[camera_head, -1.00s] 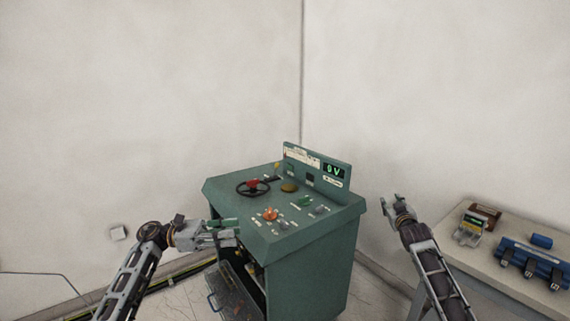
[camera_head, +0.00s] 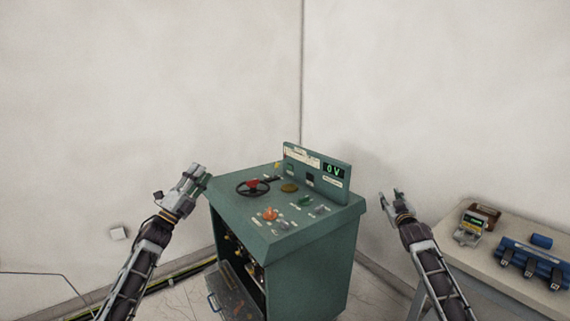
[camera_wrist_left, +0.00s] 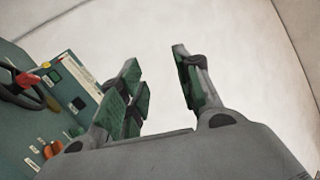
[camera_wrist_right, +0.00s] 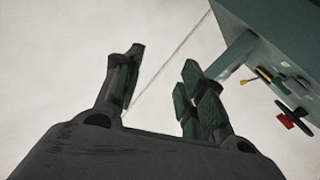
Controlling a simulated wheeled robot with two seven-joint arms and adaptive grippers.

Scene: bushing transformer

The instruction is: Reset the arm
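My left gripper (camera_head: 194,178) is raised beside the left edge of the green control cabinet (camera_head: 310,262), pointing up and away. In the left wrist view its fingers (camera_wrist_left: 160,92) stand apart with nothing between them. My right gripper (camera_head: 390,200) is right of the cabinet, pointing up, apart from it. In the right wrist view its fingers (camera_wrist_right: 160,88) are apart and empty. The cabinet top carries a black handwheel (camera_head: 253,188) with a red centre, an orange knob (camera_head: 269,214) and a display (camera_head: 334,171) reading 0 V.
A table (camera_head: 480,259) at right holds a small meter (camera_head: 469,229), a brown box (camera_head: 486,213) and a blue device with black clamps (camera_head: 533,262). The cabinet's lower front is open, with a panel (camera_head: 232,290) leaning out. Bare walls stand behind.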

